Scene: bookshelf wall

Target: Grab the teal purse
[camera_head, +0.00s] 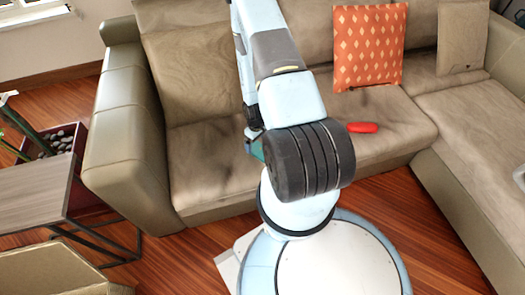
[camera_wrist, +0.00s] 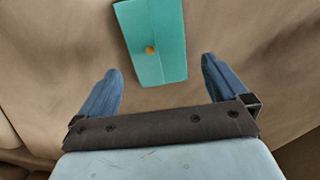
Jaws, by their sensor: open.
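The teal purse (camera_wrist: 152,32) shows in the wrist view, a flat rectangle with a small yellow clasp. In that view the purse's lower end lies between the fingertips, with a gap on each side. I cannot tell how far above the purse they are. In the head view my arm hides the gripper and most of the purse; a small teal patch (camera_head: 257,151) shows beside the arm.
The sofa (camera_head: 205,165) has a padded armrest (camera_head: 125,130) at left. A red object (camera_head: 362,127) lies on the seat right of my arm, below an orange patterned cushion (camera_head: 369,47). A side table (camera_head: 35,188) and an open cardboard box (camera_head: 60,270) stand at left.

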